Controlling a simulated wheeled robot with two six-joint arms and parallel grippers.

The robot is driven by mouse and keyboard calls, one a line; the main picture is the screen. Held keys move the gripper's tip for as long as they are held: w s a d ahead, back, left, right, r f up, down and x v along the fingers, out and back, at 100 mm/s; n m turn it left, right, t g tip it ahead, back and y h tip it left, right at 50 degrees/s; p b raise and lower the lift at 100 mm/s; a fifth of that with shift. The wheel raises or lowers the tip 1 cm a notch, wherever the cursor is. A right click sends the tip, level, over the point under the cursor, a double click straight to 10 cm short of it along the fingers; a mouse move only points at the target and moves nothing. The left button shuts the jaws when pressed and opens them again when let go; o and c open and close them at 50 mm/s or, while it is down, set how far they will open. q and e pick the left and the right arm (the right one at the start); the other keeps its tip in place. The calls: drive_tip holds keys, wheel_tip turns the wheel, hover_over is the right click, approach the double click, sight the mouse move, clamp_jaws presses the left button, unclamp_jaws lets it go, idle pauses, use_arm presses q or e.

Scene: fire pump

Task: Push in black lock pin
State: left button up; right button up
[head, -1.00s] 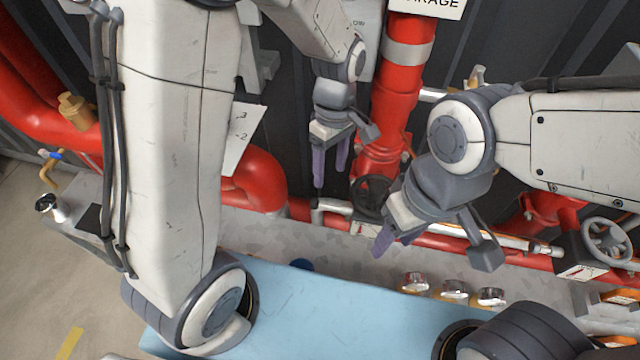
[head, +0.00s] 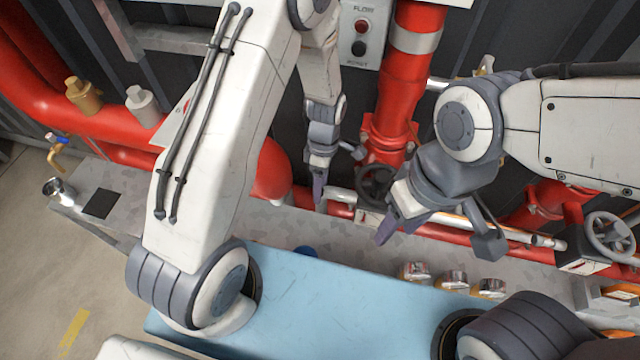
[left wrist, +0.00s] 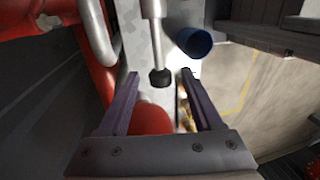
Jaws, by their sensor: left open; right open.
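A black knob (left wrist: 160,78) on the end of a pale metal rod, likely the lock pin, shows in the left wrist view. It appears between and just ahead of the fingertips; the depth gap is hard to tell. I cannot make it out in the head view. My left gripper (head: 320,192) is open and empty, pointing down beside the red riser. Its two purple fingers (left wrist: 160,88) frame the knob without visible contact. My right gripper (head: 390,228) is open and empty, in front of the pipes at centre right.
A blue cup-like thing (left wrist: 194,42) lies near the rod in the left wrist view. A red riser (head: 402,90), a dark handwheel (head: 376,183) and a grey handwheel (head: 608,235) stand close to the arms.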

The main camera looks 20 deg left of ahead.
use_arm(q)
drive_tip(key=shift+f, duration=0.25)
clamp_jaws()
idle(1.4)
